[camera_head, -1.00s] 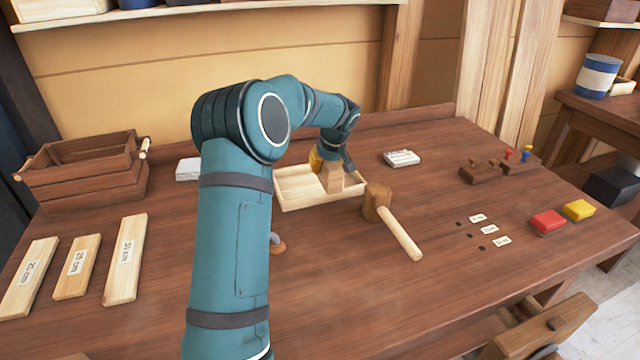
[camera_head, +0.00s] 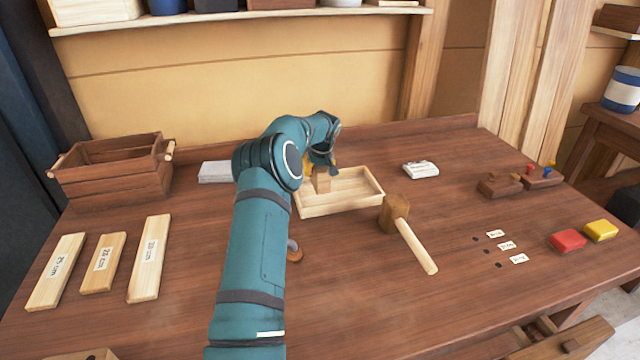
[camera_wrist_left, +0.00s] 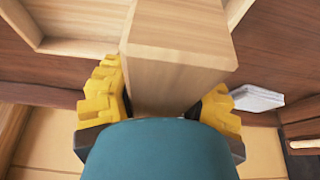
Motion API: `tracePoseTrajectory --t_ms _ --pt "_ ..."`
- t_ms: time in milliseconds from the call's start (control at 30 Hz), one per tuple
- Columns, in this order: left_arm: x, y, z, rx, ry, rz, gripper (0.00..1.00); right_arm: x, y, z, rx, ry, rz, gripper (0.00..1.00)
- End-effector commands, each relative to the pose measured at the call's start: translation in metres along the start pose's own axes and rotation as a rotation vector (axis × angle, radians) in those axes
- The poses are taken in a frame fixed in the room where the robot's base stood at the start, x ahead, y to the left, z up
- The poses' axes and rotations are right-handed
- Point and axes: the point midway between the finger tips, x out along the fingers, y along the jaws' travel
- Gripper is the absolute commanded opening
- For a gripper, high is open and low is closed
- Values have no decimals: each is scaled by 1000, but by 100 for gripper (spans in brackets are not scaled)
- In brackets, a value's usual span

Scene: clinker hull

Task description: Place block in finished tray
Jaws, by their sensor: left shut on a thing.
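A light wooden block (camera_head: 322,181) is held by my left gripper (camera_head: 318,168), at the left end of a shallow pale wooden tray (camera_head: 345,207). In the left wrist view the yellow fingers of the left gripper (camera_wrist_left: 165,100) are shut on both sides of the block (camera_wrist_left: 178,45). The tray (camera_wrist_left: 75,48) shows behind the block at the upper left there. I cannot tell whether the block touches the tray floor. My arm hides part of the tray's left side. My right gripper is not in view.
A mallet (camera_head: 393,215) lies just right of the tray. A slatted crate (camera_head: 115,170) and labelled boards (camera_head: 150,258) are at the left. A white pad (camera_head: 420,169), a red block (camera_head: 567,240) and a yellow block (camera_head: 600,230) are at the right. The front middle of the bench is clear.

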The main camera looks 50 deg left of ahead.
Motion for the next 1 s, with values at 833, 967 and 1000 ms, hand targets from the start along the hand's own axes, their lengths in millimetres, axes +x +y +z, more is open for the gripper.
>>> tracePoseTrajectory --t_ms 833,967,1000 --pt "48 1 20 1 1 1 67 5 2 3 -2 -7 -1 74" --pt "48 0 20 1 1 1 77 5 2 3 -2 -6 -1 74" --pt "48 0 20 1 1 1 77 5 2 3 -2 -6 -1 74"
